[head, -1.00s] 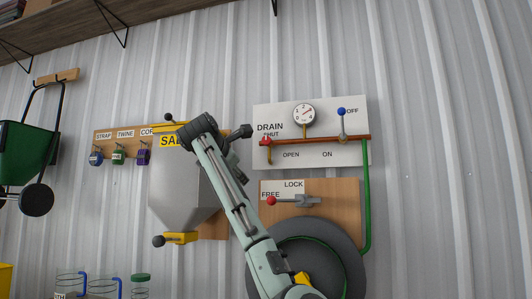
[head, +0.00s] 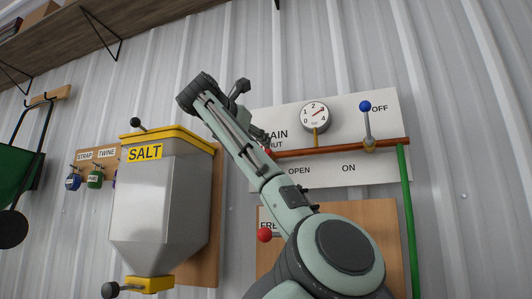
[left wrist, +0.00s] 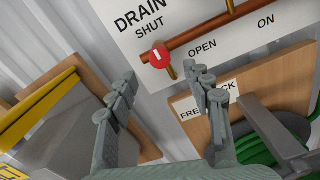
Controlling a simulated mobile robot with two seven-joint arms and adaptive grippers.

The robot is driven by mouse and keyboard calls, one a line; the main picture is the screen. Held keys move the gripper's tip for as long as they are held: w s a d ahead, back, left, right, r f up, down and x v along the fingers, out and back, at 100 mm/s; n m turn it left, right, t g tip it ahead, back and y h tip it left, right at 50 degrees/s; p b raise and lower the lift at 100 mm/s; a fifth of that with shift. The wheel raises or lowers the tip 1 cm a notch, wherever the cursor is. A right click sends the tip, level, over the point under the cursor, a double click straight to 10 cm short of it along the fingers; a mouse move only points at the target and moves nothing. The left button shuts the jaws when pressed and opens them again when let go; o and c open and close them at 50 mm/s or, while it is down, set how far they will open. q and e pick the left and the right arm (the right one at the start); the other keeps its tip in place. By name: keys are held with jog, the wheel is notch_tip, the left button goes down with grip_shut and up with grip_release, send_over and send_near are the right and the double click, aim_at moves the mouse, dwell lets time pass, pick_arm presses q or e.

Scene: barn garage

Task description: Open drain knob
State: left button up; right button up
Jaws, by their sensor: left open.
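The drain knob is a red round handle (left wrist: 160,57) on a copper pipe, under the word DRAIN and close to SHUT in the left wrist view. The word OPEN is to its right. In the head view only a bit of its red (head: 268,152) shows beside my arm, which hides most of it. My left gripper (left wrist: 165,80) is open and empty, its two fingers spread below the knob in the wrist picture. I see no contact with the knob. My right gripper is not in view.
A white panel carries a gauge (head: 314,115) and a blue-knobbed lever (head: 366,125). A wooden board below has a red-knobbed lever (head: 264,235). A grey SALT hopper (head: 160,205) stands out left of the panel. A green hose (head: 405,215) hangs at right.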

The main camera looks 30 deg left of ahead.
pick_arm(q)
jog(key=p+x, duration=0.1)
jog(key=x, duration=0.5)
jog(key=shift+w+a, duration=0.2)
jog(key=shift+w, duration=0.1)
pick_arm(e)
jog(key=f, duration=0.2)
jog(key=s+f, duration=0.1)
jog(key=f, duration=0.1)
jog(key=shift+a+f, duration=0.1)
pick_arm(q)
jog(key=shift+c, duration=0.6)
jog(key=c, duration=1)
jog(key=shift+c, duration=0.2)
